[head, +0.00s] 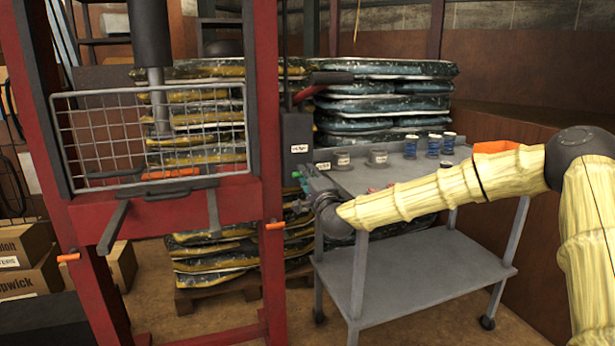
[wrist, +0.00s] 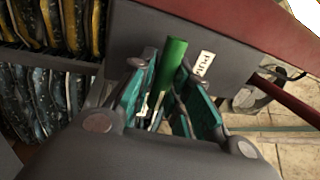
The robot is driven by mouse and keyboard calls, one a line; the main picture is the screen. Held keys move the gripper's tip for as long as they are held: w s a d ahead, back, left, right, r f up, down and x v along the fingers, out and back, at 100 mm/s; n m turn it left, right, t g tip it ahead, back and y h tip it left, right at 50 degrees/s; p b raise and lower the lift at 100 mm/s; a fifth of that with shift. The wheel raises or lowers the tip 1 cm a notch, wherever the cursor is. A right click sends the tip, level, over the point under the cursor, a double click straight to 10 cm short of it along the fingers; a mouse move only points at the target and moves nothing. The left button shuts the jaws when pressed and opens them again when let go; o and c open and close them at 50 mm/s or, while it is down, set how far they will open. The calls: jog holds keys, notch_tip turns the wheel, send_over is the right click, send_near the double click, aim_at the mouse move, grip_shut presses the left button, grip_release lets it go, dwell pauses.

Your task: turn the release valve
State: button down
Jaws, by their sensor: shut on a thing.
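The release valve's green handle (wrist: 172,62) stands between the teal finger pads of my gripper (wrist: 168,92) in the wrist view. It sticks out from the dark grey pump box, and my gripper is shut on it. In the head view my gripper (head: 301,190) is at the lower end of the pump box (head: 297,135), beside the right red post of the press. The valve is small there and mostly hidden by my fingers. How far the handle has turned cannot be told.
The red press frame (head: 268,100) with its wire guard (head: 150,135) stands at left. A red pump lever (head: 325,80) sticks out above the box. A grey cart (head: 410,270) with several small cans stands close at right, under my arm. Stacked bags (head: 385,95) are behind.

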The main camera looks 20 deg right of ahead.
jog(key=shift+d+r, duration=0.1)
jog(key=shift+r, duration=0.1)
jog(key=c, duration=1.4)
grip_release()
jog(key=shift+f, duration=0.1)
jog(key=s, duration=0.4)
jog(key=s+f, duration=0.1)
jog(key=s, duration=0.2)
jog(key=s+f, duration=0.1)
jog(key=s, duration=0.3)
jog(key=shift+s+d+f, duration=0.15)
jog(key=shift+s+d, duration=0.05)
jog(key=shift+s, duration=0.15)
